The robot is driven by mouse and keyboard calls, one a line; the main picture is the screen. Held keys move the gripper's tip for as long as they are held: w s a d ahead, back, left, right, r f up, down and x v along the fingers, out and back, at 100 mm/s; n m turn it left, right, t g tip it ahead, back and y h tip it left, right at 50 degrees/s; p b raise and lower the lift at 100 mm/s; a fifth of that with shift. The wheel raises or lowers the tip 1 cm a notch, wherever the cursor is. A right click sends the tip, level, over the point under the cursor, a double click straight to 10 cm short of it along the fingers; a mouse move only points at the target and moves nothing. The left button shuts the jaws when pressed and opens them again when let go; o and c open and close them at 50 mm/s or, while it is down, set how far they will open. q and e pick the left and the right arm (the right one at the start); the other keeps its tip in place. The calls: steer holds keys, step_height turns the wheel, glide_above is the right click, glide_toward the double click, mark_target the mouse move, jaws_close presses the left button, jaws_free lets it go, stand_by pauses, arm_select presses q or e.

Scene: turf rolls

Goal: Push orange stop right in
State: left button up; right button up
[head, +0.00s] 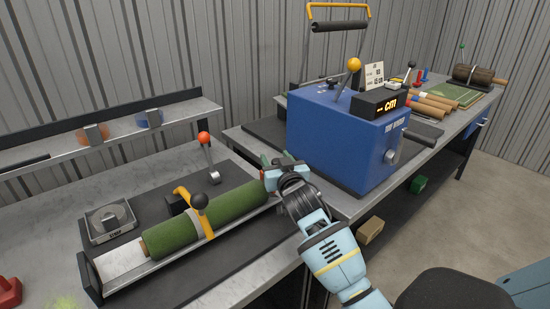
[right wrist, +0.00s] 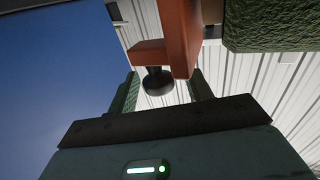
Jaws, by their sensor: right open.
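The orange stop (right wrist: 180,45) shows close up in the right wrist view as an orange-red bracket with a dark round knob on its underside. In the head view my right gripper and arm largely hide it. My right gripper (head: 272,175) is at the right end of the trough. Its jaws are open, with the knob showing between the two green fingers; whether they touch it I cannot tell. A green turf roll (head: 235,204) lies in the trough beside the gripper; its end also shows in the right wrist view (right wrist: 270,25). My left gripper is out of view.
A blue machine (head: 340,140) stands close behind and right of my right gripper. A yellow clamp with a black knob (head: 199,202) crosses the roll. A red-knobbed lever (head: 205,140) rises behind the trough. A small scale (head: 110,223) sits at the left.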

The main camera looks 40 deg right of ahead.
steer(key=shift+w+d, duration=0.2)
steer(key=shift+w, duration=0.4)
steer(key=shift+c, duration=0.3)
jaws_close()
